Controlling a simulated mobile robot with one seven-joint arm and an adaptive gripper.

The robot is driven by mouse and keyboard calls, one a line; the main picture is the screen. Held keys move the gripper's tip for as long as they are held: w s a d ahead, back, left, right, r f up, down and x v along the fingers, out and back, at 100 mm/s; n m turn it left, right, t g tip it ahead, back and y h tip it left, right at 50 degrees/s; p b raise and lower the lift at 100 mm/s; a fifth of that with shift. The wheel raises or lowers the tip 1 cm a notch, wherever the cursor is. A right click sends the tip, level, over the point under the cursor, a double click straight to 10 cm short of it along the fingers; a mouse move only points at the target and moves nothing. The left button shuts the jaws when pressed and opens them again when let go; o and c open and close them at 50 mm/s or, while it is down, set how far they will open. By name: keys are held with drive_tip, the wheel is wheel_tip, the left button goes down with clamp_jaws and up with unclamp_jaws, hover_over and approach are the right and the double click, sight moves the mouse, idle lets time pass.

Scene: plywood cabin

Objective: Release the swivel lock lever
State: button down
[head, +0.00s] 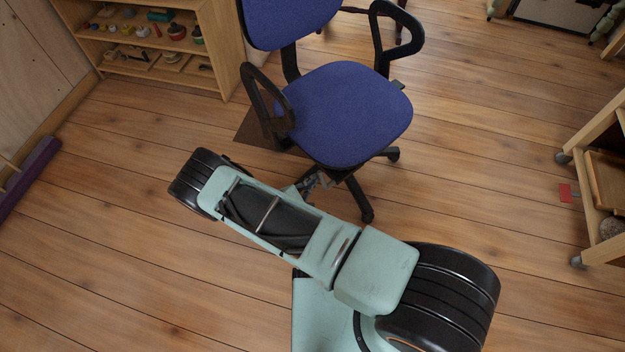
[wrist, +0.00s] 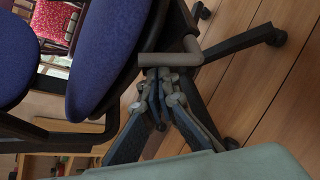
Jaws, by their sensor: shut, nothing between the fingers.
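The blue office chair (head: 345,110) stands on the floor ahead of my arm. It shows tilted in the wrist view, with its blue seat (wrist: 105,50) on the left. A grey bent bar (wrist: 168,60) shows between the seat and the base; I cannot tell whether it is the swivel lock lever or part of the column. My gripper (wrist: 156,76) is shut and empty, with its fingertips right beside this bar. Contact cannot be told. In the head view my gripper (head: 316,182) is low, below the seat's front edge, partly behind my arm.
The chair's dark base legs (wrist: 240,42) and castors spread close to my gripper. A wooden shelf (head: 230,50) with small items stands at the back left. A wooden cart (head: 590,140) stands at the right.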

drive_tip(key=shift+d, duration=0.1)
wheel_tip(320, 180, down, 3)
drive_tip(key=w+a+b, duration=0.2)
drive_tip(key=a+b, duration=0.1)
drive_tip(key=b, duration=0.1)
drive_tip(key=d+p+v, duration=0.1)
drive_tip(key=p+v, duration=0.1)
drive_tip(key=v, duration=0.8)
drive_tip(key=shift+s+f, duration=0.15)
drive_tip(key=shift+s, duration=0.35)
